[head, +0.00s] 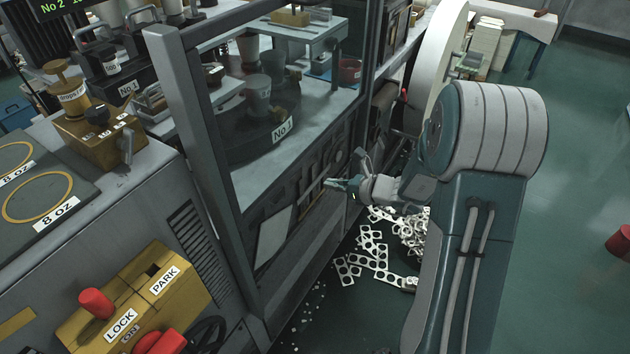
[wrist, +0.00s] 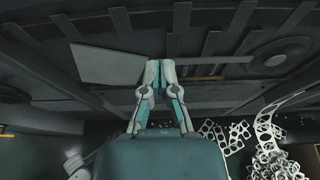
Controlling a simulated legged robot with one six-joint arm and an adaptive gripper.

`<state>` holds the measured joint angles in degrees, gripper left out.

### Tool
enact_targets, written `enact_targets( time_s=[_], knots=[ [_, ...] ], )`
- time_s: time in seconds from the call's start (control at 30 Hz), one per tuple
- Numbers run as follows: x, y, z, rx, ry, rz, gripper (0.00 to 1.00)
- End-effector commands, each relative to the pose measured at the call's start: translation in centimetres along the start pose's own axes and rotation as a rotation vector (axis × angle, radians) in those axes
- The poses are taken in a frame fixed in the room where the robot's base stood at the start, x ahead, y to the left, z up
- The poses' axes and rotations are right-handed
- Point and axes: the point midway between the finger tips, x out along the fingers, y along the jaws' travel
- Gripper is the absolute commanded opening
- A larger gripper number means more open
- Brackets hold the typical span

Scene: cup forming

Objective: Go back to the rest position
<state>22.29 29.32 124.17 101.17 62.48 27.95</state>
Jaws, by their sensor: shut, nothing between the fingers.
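My gripper (head: 328,183) is at the end of my arm, right of the middle in the head view, in front of the lower side of the machine (head: 300,195). In the wrist view my gripper (wrist: 152,66) shows its two fingers close together with their tips meeting. Nothing is held between them. The fingertips point towards a pale flat plate (wrist: 110,64) on the machine's side. I cannot tell how far the tips are from it.
Punched scrap strips (head: 375,250) lie in a heap on the floor below my gripper. A glazed guard (head: 275,90) encloses cups on the machine. The lever box marked LOCK and PARK (head: 150,290) is at the lower left.

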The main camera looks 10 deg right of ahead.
Motion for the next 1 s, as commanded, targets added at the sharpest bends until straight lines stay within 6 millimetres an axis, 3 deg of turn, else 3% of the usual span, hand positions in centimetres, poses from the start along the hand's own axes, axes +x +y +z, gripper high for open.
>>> enact_targets(
  time_s=[0.13,0.47,0.57,0.7,1.0],
  knots=[
    [-1.5,0.2,0.1,-0.003,0.002,0.0,0.0],
    [-2.1,0.7,0.6,-0.036,0.008,0.024,0.0],
    [-2.5,2.8,2.4,-0.155,0.037,0.091,0.0],
    [-3.5,7.6,5.2,-0.425,0.107,0.235,0.0],
    [-7.9,15.8,7.9,-1.029,0.269,0.509,0.0]
  ],
)
